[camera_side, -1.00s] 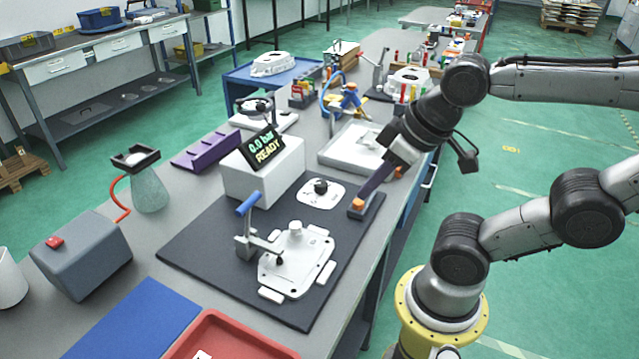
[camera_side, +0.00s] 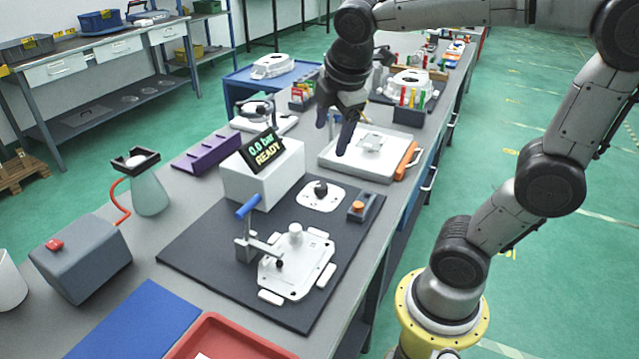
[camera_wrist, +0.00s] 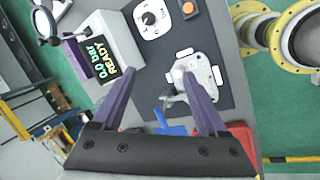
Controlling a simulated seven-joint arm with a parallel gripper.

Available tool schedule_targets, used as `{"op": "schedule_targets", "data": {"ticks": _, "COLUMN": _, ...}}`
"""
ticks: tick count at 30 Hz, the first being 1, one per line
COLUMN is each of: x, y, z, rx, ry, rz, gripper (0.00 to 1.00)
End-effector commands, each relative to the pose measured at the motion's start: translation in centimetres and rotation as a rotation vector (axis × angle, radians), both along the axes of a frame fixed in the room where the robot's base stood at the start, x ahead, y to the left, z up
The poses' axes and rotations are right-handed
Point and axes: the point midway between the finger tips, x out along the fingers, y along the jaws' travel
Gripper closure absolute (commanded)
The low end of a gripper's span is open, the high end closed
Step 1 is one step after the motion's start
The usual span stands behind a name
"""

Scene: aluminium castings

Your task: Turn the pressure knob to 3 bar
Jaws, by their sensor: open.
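The pressure knob (camera_side: 321,187) is a black knob on a white round-cornered plate on the dark mat. It also shows at the top of the wrist view (camera_wrist: 149,18). The display (camera_side: 263,149) on the white box reads "0.0 bar READY"; it shows tilted in the wrist view (camera_wrist: 101,62). My gripper (camera_side: 332,138) hangs in the air above and behind the knob, apart from it. Its two purple fingers are spread with nothing between them; in the wrist view the fingertips (camera_wrist: 164,82) stand wide apart.
A white casting (camera_side: 297,262) sits on the dark mat (camera_side: 205,250) beside a blue-handled clamp (camera_side: 247,207). An orange button box (camera_side: 360,207) is right of the knob. A white tray (camera_side: 335,160) lies behind. The grey pump box (camera_side: 82,255) stands left.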

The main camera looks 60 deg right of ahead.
Motion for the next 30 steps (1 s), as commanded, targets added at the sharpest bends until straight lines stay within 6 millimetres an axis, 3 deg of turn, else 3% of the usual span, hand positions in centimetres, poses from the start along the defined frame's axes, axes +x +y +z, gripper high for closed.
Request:
{"op": "schedule_targets", "data": {"ticks": 1, "x": 1.8, "y": -1.0, "z": -0.6, "rx": -0.042, "ry": 0.065, "rz": 0.052, "gripper": 0.24}}
{"op": "schedule_targets", "data": {"ticks": 6, "x": 6.9, "y": -4.3, "z": -3.3, "rx": -0.147, "ry": 0.265, "rz": 0.199, "gripper": 0.24}}
{"op": "schedule_targets", "data": {"ticks": 12, "x": 10.3, "y": -7.0, "z": -7.8, "rx": -0.167, "ry": 0.41, "rz": 0.224, "gripper": 0.24}}
{"op": "schedule_targets", "data": {"ticks": 16, "x": 10.5, "y": -7.5, "z": -10.0, "rx": -0.151, "ry": 0.462, "rz": 0.217, "gripper": 0.24}}
{"op": "schedule_targets", "data": {"ticks": 23, "x": 10.2, "y": -8.3, "z": -11.9, "rx": -0.144, "ry": 0.478, "rz": 0.209, "gripper": 0.24}}
{"op": "schedule_targets", "data": {"ticks": 30, "x": 9.7, "y": -9.8, "z": -16.0, "rx": -0.141, "ry": 0.48, "rz": 0.209, "gripper": 0.24}}
